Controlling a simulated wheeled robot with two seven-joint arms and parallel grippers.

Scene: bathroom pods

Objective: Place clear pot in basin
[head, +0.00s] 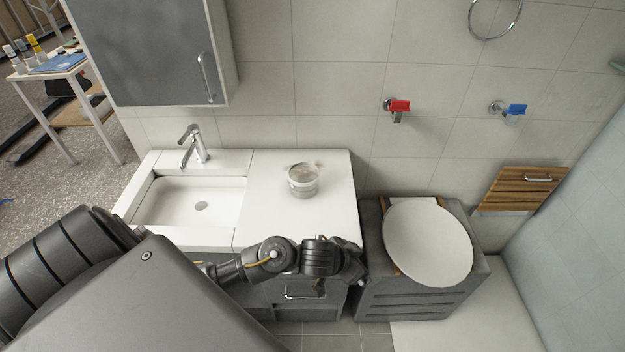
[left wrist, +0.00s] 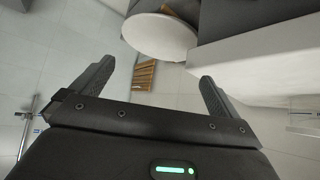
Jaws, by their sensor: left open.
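The clear pot (head: 303,182), a small round see-through container, stands on the white counter to the right of the basin. The basin (head: 172,207) is a white rectangular sink with a round drain, and it looks empty. My left gripper (head: 352,266) is in front of the counter's front right edge, apart from the pot. In the left wrist view its two fingers (left wrist: 157,76) are spread, with nothing between them. The pot does not show in the left wrist view. My right gripper is not in view.
A chrome faucet (head: 196,145) stands behind the basin. A mirrored cabinet (head: 150,50) hangs above. A toilet with a white round lid (head: 428,240) stands right of the counter. The counter top (head: 270,215) around the pot is clear.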

